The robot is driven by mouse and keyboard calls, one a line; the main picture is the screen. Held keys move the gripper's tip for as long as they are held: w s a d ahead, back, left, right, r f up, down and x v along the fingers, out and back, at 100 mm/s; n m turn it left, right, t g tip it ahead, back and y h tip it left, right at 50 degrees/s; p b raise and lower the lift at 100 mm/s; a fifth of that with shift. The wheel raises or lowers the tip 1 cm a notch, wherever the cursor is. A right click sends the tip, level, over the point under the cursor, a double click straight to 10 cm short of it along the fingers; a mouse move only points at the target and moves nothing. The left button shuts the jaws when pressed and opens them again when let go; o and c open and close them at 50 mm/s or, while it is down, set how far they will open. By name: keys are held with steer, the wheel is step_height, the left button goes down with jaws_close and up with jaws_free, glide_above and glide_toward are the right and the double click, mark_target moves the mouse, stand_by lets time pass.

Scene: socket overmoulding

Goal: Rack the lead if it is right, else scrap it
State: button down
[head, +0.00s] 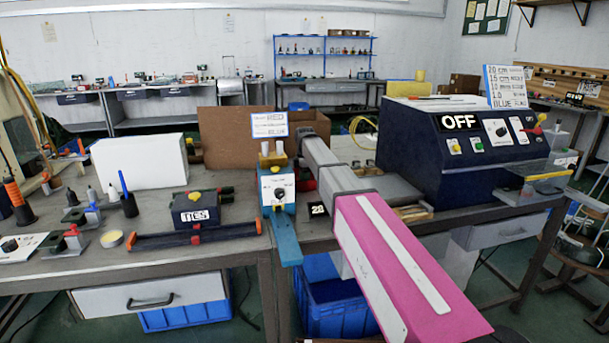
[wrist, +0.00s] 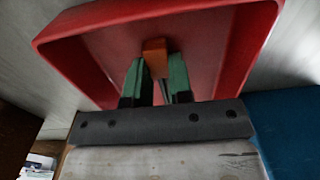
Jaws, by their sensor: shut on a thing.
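In the wrist view my gripper (wrist: 158,66) has two green fingers shut on a small orange block-like piece (wrist: 154,50), which looks like an end of the lead. No cord can be made out. The fingers point into a red open tray or bin (wrist: 85,48) whose walls surround them; whether the piece touches its floor I cannot tell. In the head view my arm reaches away over the bench, and my gripper and the lead are hidden behind the arm and a small blue-and-white device (head: 277,190). No rack is clearly identifiable.
A dark blue machine (head: 415,150) reading OFF stands right of my arm. A box marked TIES (head: 195,215) and a white box (head: 140,162) are on the left bench. A brown board (head: 225,140) stands behind the device. Blue crates (head: 325,300) sit below.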

steer(key=c, duration=1)
jaws_free()
steer(key=shift+o, duration=0.3)
steer(key=shift+r, duration=0.1)
